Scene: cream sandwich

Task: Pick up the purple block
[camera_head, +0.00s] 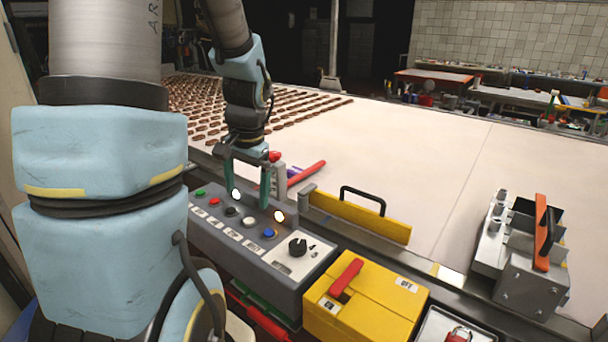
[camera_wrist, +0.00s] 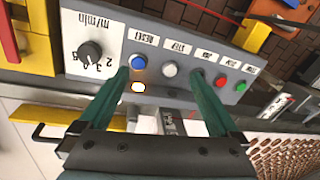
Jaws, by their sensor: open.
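A small purple patch (camera_head: 293,172) shows in the head view just right of my gripper, beside a red bar on the pale belt. It may be the purple block, but most of it is hidden and I cannot tell its shape. I cannot make out a purple block in the wrist view. My gripper (camera_head: 257,204) is open and points down at the grey control panel (camera_head: 213,228). In the wrist view its two green fingers (camera_wrist: 161,76) stand apart with nothing held between them, over the panel's front with its row of buttons.
The red bar (camera_head: 308,173) and a yellow plate with a black handle (camera_head: 358,213) lie along the belt's near edge. A yellow box (camera_head: 368,305) stands right of the panel. A metal fixture (camera_head: 520,265) is at far right. Brown bars cover the belt's far left; its middle is clear.

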